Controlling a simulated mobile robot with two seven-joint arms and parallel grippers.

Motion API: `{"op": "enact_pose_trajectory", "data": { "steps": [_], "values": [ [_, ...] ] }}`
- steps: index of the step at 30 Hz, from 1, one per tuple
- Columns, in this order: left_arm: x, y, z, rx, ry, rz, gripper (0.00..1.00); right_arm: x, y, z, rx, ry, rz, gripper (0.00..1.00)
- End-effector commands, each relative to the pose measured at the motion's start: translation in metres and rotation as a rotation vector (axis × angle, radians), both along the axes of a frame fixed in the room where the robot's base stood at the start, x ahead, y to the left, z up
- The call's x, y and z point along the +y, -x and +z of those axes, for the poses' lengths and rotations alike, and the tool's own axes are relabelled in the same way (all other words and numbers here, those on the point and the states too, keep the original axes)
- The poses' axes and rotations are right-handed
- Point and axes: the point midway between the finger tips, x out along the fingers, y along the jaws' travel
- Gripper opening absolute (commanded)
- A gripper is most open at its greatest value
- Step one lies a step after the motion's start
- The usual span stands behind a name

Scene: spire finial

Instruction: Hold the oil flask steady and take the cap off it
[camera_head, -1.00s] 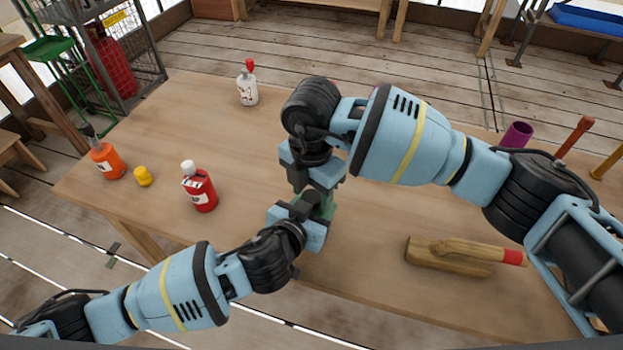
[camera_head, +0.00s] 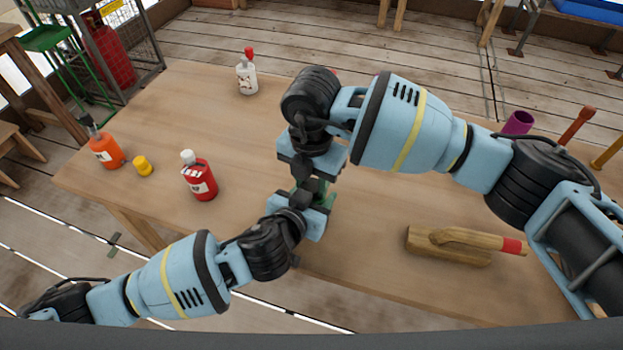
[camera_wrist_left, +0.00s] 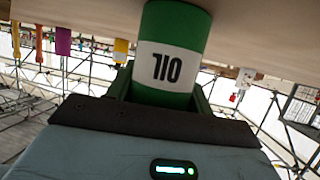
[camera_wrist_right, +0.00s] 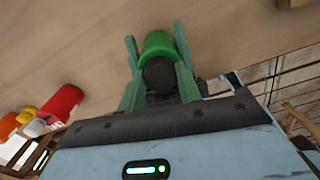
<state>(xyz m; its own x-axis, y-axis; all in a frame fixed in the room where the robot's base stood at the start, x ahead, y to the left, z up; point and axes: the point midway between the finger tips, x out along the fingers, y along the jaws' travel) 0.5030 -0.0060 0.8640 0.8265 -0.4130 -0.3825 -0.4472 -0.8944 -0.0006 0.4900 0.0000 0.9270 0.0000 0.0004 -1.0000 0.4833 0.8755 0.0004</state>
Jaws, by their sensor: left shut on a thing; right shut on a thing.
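The oil flask (camera_wrist_left: 170,50) is green with a white band reading OIL in the left wrist view. My left gripper (camera_head: 308,205) is shut around its body, which is mostly hidden by the grippers in the head view. The cap (camera_wrist_right: 158,75) is dark and round, with the green flask just beyond it in the right wrist view. My right gripper (camera_head: 314,182) comes from above and is shut on the cap. Whether the cap is still seated on the flask I cannot tell.
A red bottle (camera_head: 199,180), yellow can (camera_head: 142,166), orange bottle (camera_head: 104,150) and white bottle (camera_head: 246,77) stand to the left and back on the wooden table (camera_head: 230,130). A wooden float (camera_head: 450,246) lies to the right.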

Motion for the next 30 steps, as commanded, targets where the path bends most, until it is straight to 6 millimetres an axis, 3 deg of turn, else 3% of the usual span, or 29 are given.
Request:
{"op": "enact_pose_trajectory", "data": {
  "steps": [9, 19, 20, 21, 25, 30],
  "values": [
    [-0.0001, 0.0001, -0.0002, 0.0, 0.0, 0.0, 0.0, 0.0001, 0.0003, 0.0003, 0.001, 0.0, 0.358, 0.07],
    [0.0, 0.0, -0.0002, 0.0, 0.0, 0.0, 0.0, 0.0003, 0.0003, 0.0004, 0.001, 0.0, 0.386, 0.07],
    [0.0, 0.0, -0.0002, 0.0, 0.0, 0.0, 0.0, 0.0003, 0.0003, 0.0004, 0.001, 0.0, 0.385, 0.35],
    [0.0, 0.0, -0.0002, 0.0, 0.0, 0.0, 0.0, 0.0003, 0.0003, 0.0004, 0.001, 0.0, 0.385, 0.4],
    [0.0, 0.0, -0.0002, 0.0, 0.0, 0.0, 0.0, 0.0003, 0.0003, 0.0003, 0.001, 0.0, 0.384, 0.56],
    [0.0, 0.0001, -0.0002, 0.0, 0.0, 0.0, 0.0, 0.0001, 0.0003, 0.0003, 0.001, 0.0, 0.384, 0.56]
  ]
}}
